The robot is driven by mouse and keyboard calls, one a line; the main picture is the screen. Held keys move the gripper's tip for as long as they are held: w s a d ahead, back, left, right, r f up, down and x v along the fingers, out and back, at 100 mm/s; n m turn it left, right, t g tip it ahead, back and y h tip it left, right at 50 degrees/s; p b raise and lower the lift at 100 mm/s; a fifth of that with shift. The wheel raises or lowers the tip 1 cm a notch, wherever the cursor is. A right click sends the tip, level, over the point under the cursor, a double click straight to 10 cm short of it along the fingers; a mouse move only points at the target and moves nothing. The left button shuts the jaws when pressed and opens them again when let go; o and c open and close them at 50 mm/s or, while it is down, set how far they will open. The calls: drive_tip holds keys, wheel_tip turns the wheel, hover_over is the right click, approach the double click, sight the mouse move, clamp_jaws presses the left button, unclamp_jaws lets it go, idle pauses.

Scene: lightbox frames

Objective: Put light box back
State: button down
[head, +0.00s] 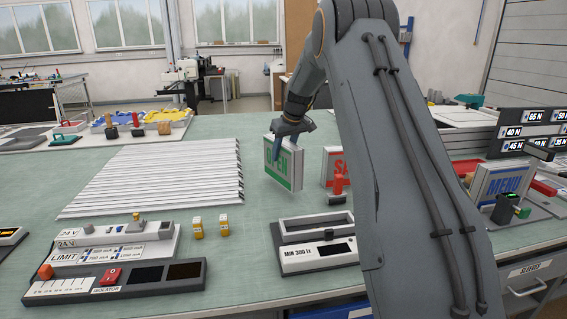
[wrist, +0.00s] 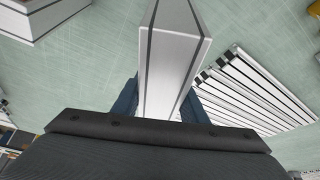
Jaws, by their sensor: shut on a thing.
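The light box my gripper holds has a green face reading OPEN (head: 282,163), with a white frame. My gripper (head: 290,143) is shut on its upper part, and the box hangs upright; in the head view its lower edge appears above the bench. In the wrist view the white edge of the OPEN light box (wrist: 172,62) runs up between the blue fingers. A red-faced light box (head: 334,164) stands behind to the right, partly hidden by my arm. A MENU light box (head: 500,185) stands at the right.
White slats (head: 150,180) lie at left. A 24 V supply (head: 115,245), an isolator strip (head: 120,282) and two yellow parts (head: 197,228) sit in front.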

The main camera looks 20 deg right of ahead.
sight(288, 144)
drive_tip(key=shift+f+p, duration=0.55)
drive_tip(key=shift+f, duration=1.4)
drive_tip(key=c, duration=1.1)
unclamp_jaws()
drive_tip(key=shift+f, duration=0.1)
drive_tip(key=b+v, duration=0.3)
drive_tip(key=v, duration=0.9)
